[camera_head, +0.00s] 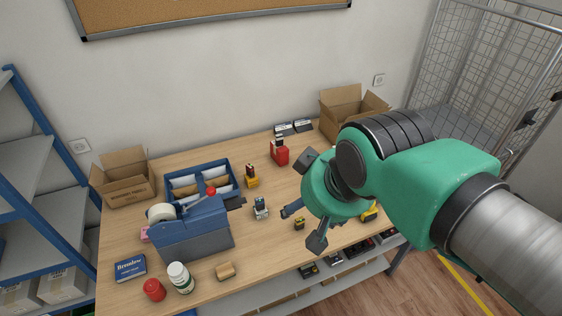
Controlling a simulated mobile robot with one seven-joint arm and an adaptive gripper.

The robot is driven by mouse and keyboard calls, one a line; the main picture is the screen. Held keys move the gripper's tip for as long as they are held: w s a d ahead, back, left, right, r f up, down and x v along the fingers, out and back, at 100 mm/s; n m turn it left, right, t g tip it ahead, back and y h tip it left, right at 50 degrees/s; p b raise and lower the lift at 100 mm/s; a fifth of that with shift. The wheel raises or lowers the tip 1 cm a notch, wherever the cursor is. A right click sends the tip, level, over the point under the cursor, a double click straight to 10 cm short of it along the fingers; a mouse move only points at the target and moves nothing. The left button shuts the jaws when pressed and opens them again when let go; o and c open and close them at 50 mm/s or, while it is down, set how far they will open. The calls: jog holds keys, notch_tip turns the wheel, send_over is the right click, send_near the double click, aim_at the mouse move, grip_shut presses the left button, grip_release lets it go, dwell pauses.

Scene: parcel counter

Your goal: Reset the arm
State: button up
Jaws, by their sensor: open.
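My green arm reaches in from the right side of the head view and hangs over the right part of the wooden counter (190,165). My gripper (302,228) is at the arm's end, with its dark fingers spread apart. It is open and I see nothing held between the fingers. It appears to be above the counter's front right area. My wrist and arm hide part of the counter behind them.
Open cardboard boxes stand at the left (124,190) and back right (341,115). A blue tape dispenser (195,232), a blue divided tray (226,166), a red item (279,153), a white bottle (180,277) and small stamps are on the counter. A wire cage (470,60) stands at right.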

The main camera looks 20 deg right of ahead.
notch_tip(320, 180, down, 6)
jog(key=b, duration=0.6)
jog(key=shift+f, duration=0.15)
dwell(1.0)
